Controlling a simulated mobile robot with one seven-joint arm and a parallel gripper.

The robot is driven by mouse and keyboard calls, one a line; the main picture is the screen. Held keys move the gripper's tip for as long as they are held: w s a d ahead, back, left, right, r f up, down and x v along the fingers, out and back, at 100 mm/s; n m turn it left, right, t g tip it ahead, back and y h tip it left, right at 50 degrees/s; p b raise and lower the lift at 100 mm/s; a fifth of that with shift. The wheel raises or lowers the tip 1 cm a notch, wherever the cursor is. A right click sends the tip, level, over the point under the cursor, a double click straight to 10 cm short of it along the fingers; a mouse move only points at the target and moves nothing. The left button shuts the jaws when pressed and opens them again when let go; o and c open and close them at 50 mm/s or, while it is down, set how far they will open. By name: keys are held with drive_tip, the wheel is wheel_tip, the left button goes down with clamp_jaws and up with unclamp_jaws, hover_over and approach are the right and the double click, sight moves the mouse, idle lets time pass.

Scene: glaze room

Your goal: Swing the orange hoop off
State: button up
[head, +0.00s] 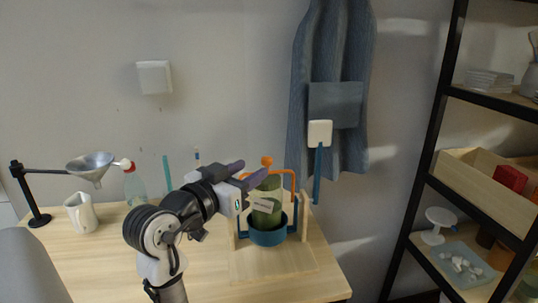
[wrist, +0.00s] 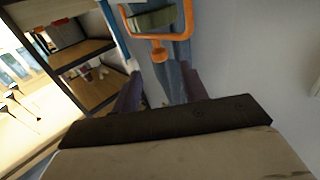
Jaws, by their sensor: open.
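The orange hoop (head: 293,182) arches over a green jar (head: 267,204) with a pale label. The jar stands in a blue holder (head: 268,237) on the wooden table. The hoop has a round orange knob (head: 267,161) at its top. In the wrist view the hoop (wrist: 186,22) is at the top, with its knob (wrist: 160,54) pointing toward my fingers. My gripper (head: 251,173) is open, its purple fingers beside the hoop in the head view. In the wrist view my open gripper (wrist: 161,88) has an empty gap, with the knob just beyond it. My gripper hides part of the hoop's left side.
A funnel (head: 91,166) on a black stand, a white pitcher (head: 81,213) and a bottle (head: 135,184) stand at the table's left. A blue apron (head: 333,65) hangs behind the jar. A black-framed shelf (head: 424,165) stands right. The table's front is clear.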

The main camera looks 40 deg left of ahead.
sight(264, 161)
drive_tip(key=w, duration=0.2)
drive_tip(key=w+p, duration=0.1)
drive_tip(key=w, duration=0.4)
drive_tip(key=shift+w+a, duration=0.1)
drive_tip(key=shift+a, duration=0.15)
clamp_jaws()
